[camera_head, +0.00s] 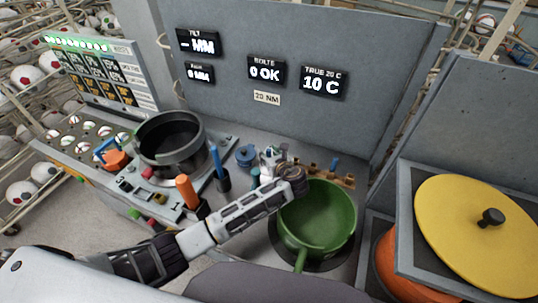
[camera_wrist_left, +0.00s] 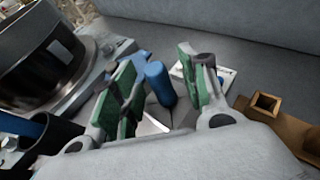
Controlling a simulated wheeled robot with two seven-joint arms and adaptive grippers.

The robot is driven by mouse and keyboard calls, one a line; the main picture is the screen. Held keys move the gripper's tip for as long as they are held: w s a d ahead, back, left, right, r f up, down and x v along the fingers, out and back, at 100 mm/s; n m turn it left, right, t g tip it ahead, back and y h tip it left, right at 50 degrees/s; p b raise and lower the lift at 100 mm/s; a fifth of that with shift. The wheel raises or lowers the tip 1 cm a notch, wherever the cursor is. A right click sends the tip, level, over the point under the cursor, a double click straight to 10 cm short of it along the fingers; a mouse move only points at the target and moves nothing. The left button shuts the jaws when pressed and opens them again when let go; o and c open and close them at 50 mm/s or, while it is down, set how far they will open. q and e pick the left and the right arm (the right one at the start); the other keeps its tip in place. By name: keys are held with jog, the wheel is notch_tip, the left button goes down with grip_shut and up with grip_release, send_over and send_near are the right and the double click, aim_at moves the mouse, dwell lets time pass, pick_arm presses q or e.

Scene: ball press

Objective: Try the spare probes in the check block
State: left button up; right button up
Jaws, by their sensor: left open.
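My left gripper (camera_head: 272,164) is open at the back of the bench, behind the green pan. In the left wrist view its green-padded fingers (camera_wrist_left: 157,68) stand apart. A blue cylinder (camera_wrist_left: 158,84), possibly a probe, shows between them; I cannot tell whether either finger touches it. A brown wooden block (camera_head: 343,179) with openings lies right of the gripper; its square socket (camera_wrist_left: 264,104) shows in the wrist view. A small blue peg (camera_head: 334,163) stands by this block. I cannot tell which piece is the check block. My right gripper is out of view.
The green pan (camera_head: 318,215) sits just in front of the gripper. A dark pot (camera_head: 172,142), a blue rod (camera_head: 216,158) in a black cup and an orange-handled tool (camera_head: 186,189) stand left. A grey panel (camera_head: 350,40) closes the back. A yellow lid (camera_head: 465,245) is right.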

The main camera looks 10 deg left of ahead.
pick_arm(q)
jog(key=shift+r, duration=4.95)
jog(key=shift+s+f, duration=0.1)
